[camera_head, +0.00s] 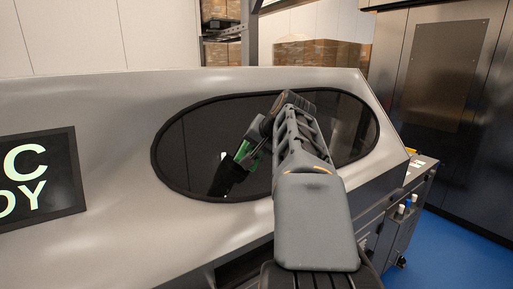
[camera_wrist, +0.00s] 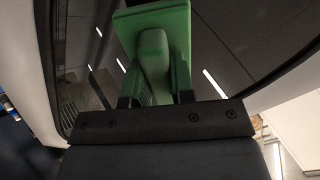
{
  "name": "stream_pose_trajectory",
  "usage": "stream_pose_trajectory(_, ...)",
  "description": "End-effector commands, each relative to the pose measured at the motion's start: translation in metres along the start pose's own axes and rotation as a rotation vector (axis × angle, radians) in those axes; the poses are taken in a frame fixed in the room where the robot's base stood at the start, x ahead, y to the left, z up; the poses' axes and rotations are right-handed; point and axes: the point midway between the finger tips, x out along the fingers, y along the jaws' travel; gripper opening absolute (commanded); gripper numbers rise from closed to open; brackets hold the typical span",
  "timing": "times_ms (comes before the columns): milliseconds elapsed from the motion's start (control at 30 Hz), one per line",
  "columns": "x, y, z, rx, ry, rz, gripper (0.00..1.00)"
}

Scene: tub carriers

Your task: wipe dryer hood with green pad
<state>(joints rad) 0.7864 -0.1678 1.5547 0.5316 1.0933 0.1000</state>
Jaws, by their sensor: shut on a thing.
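The dryer hood (camera_head: 110,105) is a large grey metal housing with a dark oval window (camera_head: 350,125) in a black rim. The window also fills much of the wrist view (camera_wrist: 245,40). My gripper (camera_wrist: 157,100) is shut on the handle of the green pad (camera_wrist: 182,25). In the head view the green pad (camera_head: 246,153) shows as a small green patch in front of the window, partly hidden by my gripper and arm. The pad's flat plate is close to the glass; I cannot tell whether it touches.
A black display (camera_head: 38,178) with green letters sits on the hood at the left. A cart (camera_head: 405,215) with small bottles stands at the right, before dark metal cabinets (camera_head: 440,80). Blue floor (camera_head: 450,250) is clear at lower right. Cardboard boxes (camera_head: 320,53) are behind.

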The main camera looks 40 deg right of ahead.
Motion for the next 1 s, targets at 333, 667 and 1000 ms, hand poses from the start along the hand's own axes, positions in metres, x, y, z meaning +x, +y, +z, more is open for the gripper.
stream_pose_trajectory(333,0.006,0.000,0.000,0.000,-0.001,0.000,0.04)
stream_pose_trajectory(667,0.012,0.000,0.000,-0.001,0.000,-0.001,0.04)
stream_pose_trajectory(1000,0.016,0.001,-0.001,0.000,0.001,0.000,0.04)
